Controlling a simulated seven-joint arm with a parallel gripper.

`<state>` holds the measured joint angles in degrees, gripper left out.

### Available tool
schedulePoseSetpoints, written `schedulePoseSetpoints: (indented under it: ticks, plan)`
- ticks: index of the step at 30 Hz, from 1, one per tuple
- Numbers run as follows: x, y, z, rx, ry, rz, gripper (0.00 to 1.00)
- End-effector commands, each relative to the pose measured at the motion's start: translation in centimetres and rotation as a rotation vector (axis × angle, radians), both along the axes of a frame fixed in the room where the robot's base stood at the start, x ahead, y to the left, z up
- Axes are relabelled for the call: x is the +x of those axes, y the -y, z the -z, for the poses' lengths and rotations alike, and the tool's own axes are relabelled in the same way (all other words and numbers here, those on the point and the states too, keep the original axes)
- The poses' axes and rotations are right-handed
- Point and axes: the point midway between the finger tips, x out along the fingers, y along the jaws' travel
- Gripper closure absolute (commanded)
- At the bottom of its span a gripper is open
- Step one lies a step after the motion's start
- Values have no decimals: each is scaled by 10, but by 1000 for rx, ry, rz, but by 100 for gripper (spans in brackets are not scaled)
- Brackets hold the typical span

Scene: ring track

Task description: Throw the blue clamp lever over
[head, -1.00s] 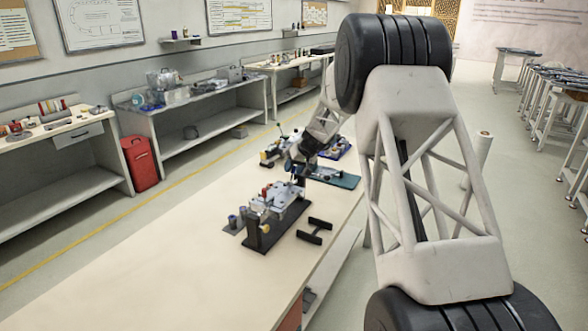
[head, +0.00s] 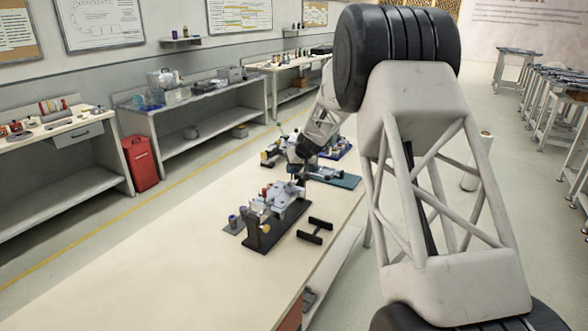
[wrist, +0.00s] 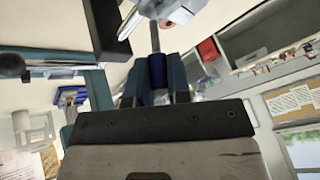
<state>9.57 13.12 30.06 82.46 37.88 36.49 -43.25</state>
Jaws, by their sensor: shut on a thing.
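The blue clamp lever (wrist: 157,72) shows in the wrist view as a blue grip on a thin grey rod, standing between the two fingers. My gripper (wrist: 156,78) is shut on this blue grip, with one finger on either side. In the head view my gripper (head: 299,176) is small and dark, at the far end of the clamp fixture (head: 277,209) on the bench. The lever is too small and too hidden to make out there.
A small dark grey stand (head: 314,231) lies right of the fixture, and small cylinders (head: 235,221) stand left of it. A teal board (head: 340,180) and other devices (head: 271,156) lie close behind my gripper. The near part of the bench (head: 190,270) is clear.

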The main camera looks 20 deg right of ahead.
Motion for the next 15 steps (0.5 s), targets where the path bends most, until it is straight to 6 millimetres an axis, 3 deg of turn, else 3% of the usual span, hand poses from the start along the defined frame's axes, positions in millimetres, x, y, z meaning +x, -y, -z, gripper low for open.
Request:
schedulePoseSetpoints:
  ticks: [15]
  plan:
    - [-11, -11, -2, -190, 190, -1, 100]
